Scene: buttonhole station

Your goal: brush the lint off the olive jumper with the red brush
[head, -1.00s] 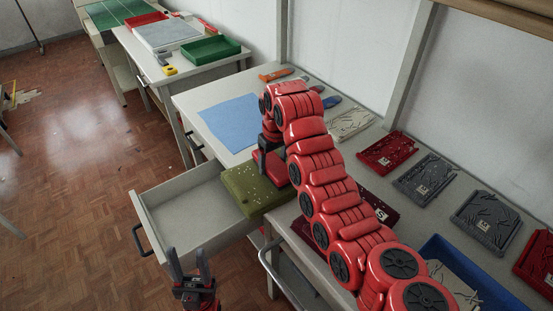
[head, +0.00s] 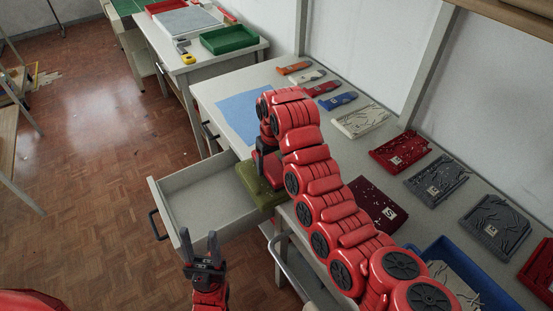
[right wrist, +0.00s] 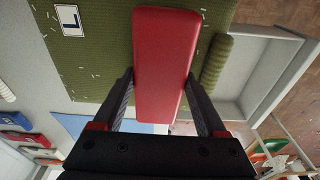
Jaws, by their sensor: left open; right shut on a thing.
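The red brush (right wrist: 165,65) is held between the two fingers of my right gripper (right wrist: 162,108), which is shut on it. The olive jumper (right wrist: 100,50) lies below the brush in the right wrist view, with white lint flecks scattered over it and an L tag. Whether the brush touches the cloth I cannot tell. In the head view my right arm hides most of the jumper (head: 252,184); its visible edge is beside the open drawer. My left gripper (head: 201,240) is open and empty, low in front of the drawer.
The open drawer (head: 165,185) is empty. A blue cloth (head: 238,112) lies on the table. Folded garments, including a dark red one (head: 377,205), lie to the right, near a blue tray (head: 445,252).

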